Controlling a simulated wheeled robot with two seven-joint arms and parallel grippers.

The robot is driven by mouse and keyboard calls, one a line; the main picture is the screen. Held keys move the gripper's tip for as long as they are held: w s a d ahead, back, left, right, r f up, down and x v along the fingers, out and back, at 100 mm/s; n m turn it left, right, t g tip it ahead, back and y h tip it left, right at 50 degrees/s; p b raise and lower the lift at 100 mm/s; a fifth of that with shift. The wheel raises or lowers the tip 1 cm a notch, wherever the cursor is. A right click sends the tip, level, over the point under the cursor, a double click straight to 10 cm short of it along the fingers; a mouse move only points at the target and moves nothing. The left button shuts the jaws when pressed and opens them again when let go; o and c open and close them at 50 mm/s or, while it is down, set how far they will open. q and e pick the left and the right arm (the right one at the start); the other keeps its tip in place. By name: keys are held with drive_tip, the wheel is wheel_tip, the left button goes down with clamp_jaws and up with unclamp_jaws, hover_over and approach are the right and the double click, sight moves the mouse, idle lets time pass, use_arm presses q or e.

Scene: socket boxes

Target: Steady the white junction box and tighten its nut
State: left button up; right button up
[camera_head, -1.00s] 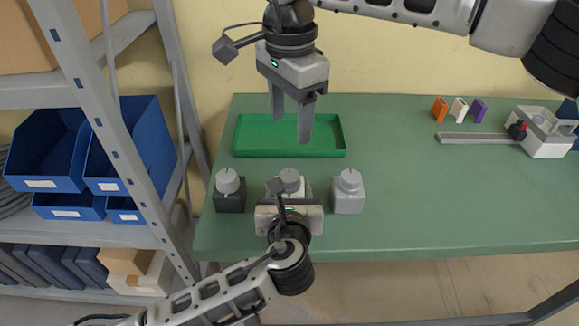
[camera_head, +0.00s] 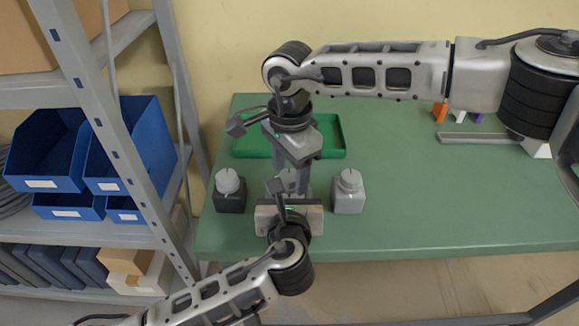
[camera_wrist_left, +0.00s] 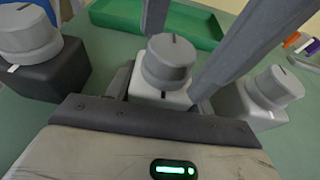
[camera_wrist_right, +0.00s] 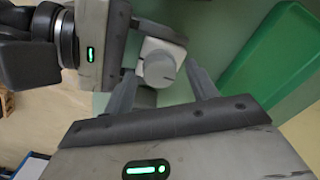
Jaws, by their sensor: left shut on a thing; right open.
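The white junction box (camera_wrist_left: 158,98) stands on the green table between two other boxes, with a round grey nut (camera_wrist_left: 167,62) on top. In the head view the box is mostly hidden behind my grippers and the nut (camera_head: 284,182) is partly covered. My left gripper (camera_head: 289,203) comes from the near side and is shut on the white box's sides. My right gripper (camera_wrist_right: 163,88) is open and points down from above, its fingers on either side of the nut; I cannot tell whether they touch it. The right wrist view also shows the nut (camera_wrist_right: 160,70).
A black box (camera_head: 230,200) stands close on the left and a light grey box (camera_head: 349,203) close on the right, each with a grey nut. A green tray (camera_head: 334,140) lies behind.

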drive_tip(key=c, duration=1)
drive_tip(key=shift+m, duration=0.4)
drive_tip(key=m, duration=0.9)
drive_tip(key=shift+a, duration=0.1)
drive_tip(key=m, duration=0.9)
drive_tip(key=shift+m, duration=0.4)
